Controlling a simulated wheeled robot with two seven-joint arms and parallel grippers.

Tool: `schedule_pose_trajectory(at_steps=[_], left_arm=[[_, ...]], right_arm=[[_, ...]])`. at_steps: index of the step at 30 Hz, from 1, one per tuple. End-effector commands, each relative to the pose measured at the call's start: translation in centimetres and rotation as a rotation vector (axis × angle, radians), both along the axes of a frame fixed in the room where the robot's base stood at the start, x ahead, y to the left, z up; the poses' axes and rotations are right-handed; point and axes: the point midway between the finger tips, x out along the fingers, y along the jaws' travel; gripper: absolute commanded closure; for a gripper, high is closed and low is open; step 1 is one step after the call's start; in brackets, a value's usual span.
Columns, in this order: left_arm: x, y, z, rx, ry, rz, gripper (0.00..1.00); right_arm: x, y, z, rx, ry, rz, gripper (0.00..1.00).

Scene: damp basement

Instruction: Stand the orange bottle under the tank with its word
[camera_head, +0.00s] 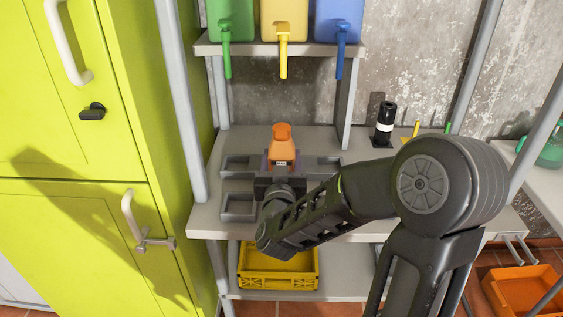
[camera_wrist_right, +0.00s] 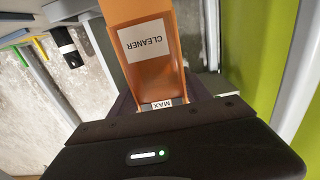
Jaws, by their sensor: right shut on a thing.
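The orange bottle (camera_head: 282,143) stands about upright over the grey trays on the shelf, below the yellow tank (camera_head: 284,20). Its white label reads CLEANER in the right wrist view (camera_wrist_right: 148,45), and a smaller tag reads MAX. My right gripper (camera_head: 281,168) is shut on the lower part of the bottle. Whether the bottle's base touches anything is hidden by the gripper. The green tank (camera_head: 231,20) is left of the yellow one and the blue tank (camera_head: 338,20) is right of it. Each has a tap hanging down. No word shows on the tanks' visible parts.
Grey trays (camera_head: 238,208) lie around the gripper on the shelf. A black cylinder with a white band (camera_head: 385,124) stands at the right. A yellow crate (camera_head: 278,283) is on the lower shelf. A lime-green cabinet (camera_head: 75,215) borders the left; an orange bin (camera_head: 522,290) is lower right.

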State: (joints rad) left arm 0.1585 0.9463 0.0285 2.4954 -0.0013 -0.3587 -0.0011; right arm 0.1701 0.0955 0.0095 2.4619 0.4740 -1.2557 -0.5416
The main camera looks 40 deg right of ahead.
Motion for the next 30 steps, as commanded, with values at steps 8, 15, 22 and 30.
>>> schedule_pose_trajectory(at_steps=[8,15,22,30], left_arm=[[0.0,0.0,-0.7,0.000,0.000,0.000,0.64],[0.0,0.0,-1.2,0.000,0.000,-0.001,0.64],[0.0,0.0,-1.7,0.000,0.000,-0.001,0.64],[0.0,0.0,-2.2,0.001,0.000,-0.001,0.64]], right_arm=[[1.9,-1.5,-0.1,-0.001,-0.003,-0.001,1.00],[3.6,-2.8,-0.2,-0.002,-0.002,-0.001,1.00],[5.1,-4.0,-0.3,0.000,-0.002,-0.001,1.00],[7.0,-5.4,-0.4,-0.001,-0.003,-0.001,1.00]])
